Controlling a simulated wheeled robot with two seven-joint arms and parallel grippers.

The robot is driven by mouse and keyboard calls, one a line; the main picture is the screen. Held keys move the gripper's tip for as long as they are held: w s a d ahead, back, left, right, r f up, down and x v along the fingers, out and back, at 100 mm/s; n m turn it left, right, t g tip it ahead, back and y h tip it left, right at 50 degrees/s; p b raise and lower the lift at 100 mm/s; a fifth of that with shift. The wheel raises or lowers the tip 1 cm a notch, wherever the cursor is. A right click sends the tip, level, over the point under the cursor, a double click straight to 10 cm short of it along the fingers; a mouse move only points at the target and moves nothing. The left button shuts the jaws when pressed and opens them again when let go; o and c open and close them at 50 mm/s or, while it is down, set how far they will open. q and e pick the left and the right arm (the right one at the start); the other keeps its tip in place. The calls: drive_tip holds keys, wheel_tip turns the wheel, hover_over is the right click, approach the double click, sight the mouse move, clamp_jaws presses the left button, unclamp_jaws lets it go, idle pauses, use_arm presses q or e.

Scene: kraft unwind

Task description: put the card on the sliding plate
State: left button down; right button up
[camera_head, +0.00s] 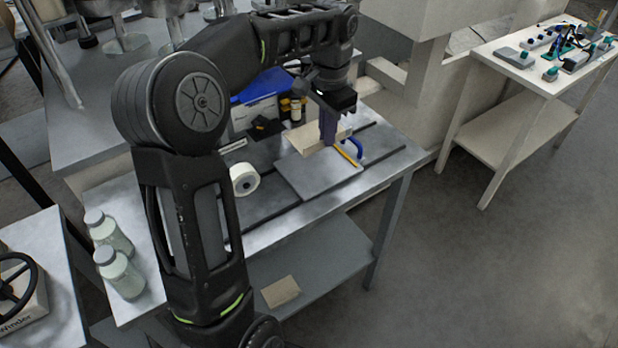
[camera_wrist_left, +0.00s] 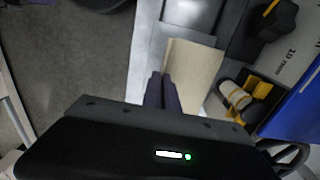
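The tan card (camera_head: 303,141) is at the far side of the grey sliding plate (camera_head: 318,178) on the bench. I cannot tell whether it rests there or is just above. My left gripper (camera_head: 328,142) points down at the card, its fingers overlapping it in the head view. In the left wrist view, the two fingers (camera_wrist_left: 161,78) are close together at the left edge of the card (camera_wrist_left: 196,68). Whether they pinch it is unclear. My right gripper is out of view.
A white roll (camera_head: 244,180) stands left of the plate. A blue-topped box (camera_head: 262,97) and a small bottle (camera_head: 296,110) are behind. A yellow pencil-like stick (camera_head: 346,154) and a blue handle (camera_head: 378,148) are at the right. Another tan piece (camera_head: 281,292) lies on the lower shelf.

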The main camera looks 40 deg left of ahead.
use_arm(q)
drive_tip(key=shift+f, duration=0.1)
hover_over(326, 177)
drive_tip(key=shift+f+p, duration=0.3)
drive_tip(key=shift+f, duration=2.75)
drive_tip(key=shift+f, duration=1.85)
drive_tip(key=shift+f, duration=0.15)
drive_tip(key=c, duration=1.7)
unclamp_jaws()
